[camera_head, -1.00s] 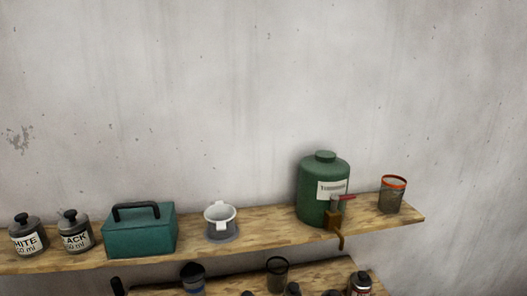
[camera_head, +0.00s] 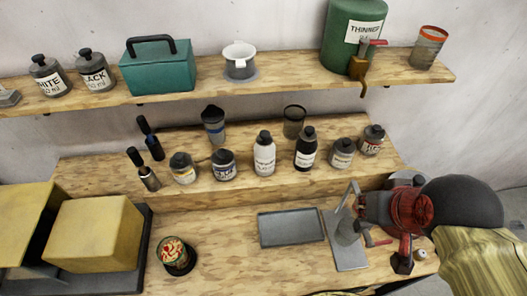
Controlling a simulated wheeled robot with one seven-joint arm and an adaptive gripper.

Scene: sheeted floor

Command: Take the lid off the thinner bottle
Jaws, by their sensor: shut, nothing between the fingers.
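The thinner bottle (camera_head: 345,22) is a large green jug with a white label reading "THINNER". It stands upright on the upper wooden shelf, right of centre at the top of the head view. A brown tap (camera_head: 357,68) with a red handle is on its front. The top of the bottle is cut off by the frame edge, so its lid is out of view now. My gripper is not in view.
The upper shelf (camera_head: 290,68) also holds a teal box (camera_head: 160,66), a white-rimmed cup (camera_head: 239,60), an orange-rimmed cup (camera_head: 428,50) and dark jars. Several small bottles stand on the lower step (camera_head: 110,182). A metal tray (camera_head: 291,228) lies on the bench.

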